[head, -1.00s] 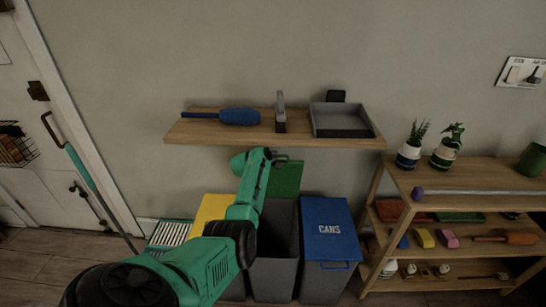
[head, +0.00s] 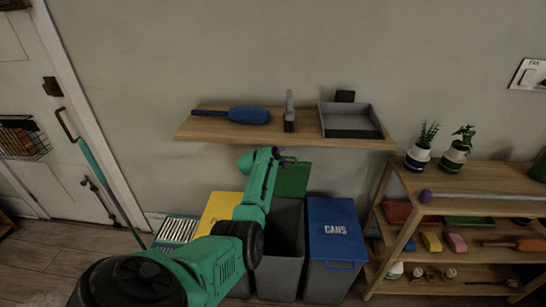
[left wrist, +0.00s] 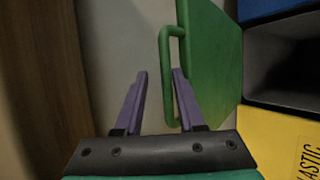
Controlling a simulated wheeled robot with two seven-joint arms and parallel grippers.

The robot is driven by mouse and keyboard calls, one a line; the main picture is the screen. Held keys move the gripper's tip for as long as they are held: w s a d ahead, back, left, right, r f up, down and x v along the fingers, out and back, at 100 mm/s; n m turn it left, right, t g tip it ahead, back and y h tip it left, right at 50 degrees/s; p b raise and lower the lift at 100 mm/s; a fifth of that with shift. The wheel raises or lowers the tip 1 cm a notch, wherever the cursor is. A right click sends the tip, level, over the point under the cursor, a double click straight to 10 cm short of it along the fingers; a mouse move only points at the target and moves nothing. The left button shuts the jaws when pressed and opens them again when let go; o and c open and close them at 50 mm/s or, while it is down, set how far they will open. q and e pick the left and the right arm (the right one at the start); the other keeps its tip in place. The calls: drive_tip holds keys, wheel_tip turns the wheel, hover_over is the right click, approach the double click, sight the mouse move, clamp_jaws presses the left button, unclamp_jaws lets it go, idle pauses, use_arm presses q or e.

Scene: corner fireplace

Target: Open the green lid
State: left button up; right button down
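The green lid (head: 294,178) stands raised at the back of the grey middle bin (head: 280,235), whose dark mouth is open. In the left wrist view, the lid (left wrist: 213,65) fills the upper right, and its green loop handle (left wrist: 165,75) sticks out toward my fingers. My left gripper (left wrist: 157,75) has its purple fingers apart. The handle's bar shows in the gap, close to the right finger; whether it touches is unclear. In the head view, my left arm reaches to the lid's upper edge, and its wrist largely hides the gripper. My right gripper is not in view.
A blue lid (head: 335,225) marked CANS covers the right bin, and a yellow lid (head: 218,210) is at the left. A wall shelf (head: 225,130) with a blue-headed tool and a grey tray hangs above. A wooden rack (head: 400,185) stands at the right.

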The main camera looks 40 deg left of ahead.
use_arm(q)
drive_tip(key=p+v, duration=0.1)
drive_tip(key=v, duration=1.3)
drive_tip(key=shift+r+p, duration=0.2)
drive_tip(key=shift+p, duration=0.1)
drive_tip(key=shift+a, duration=0.1)
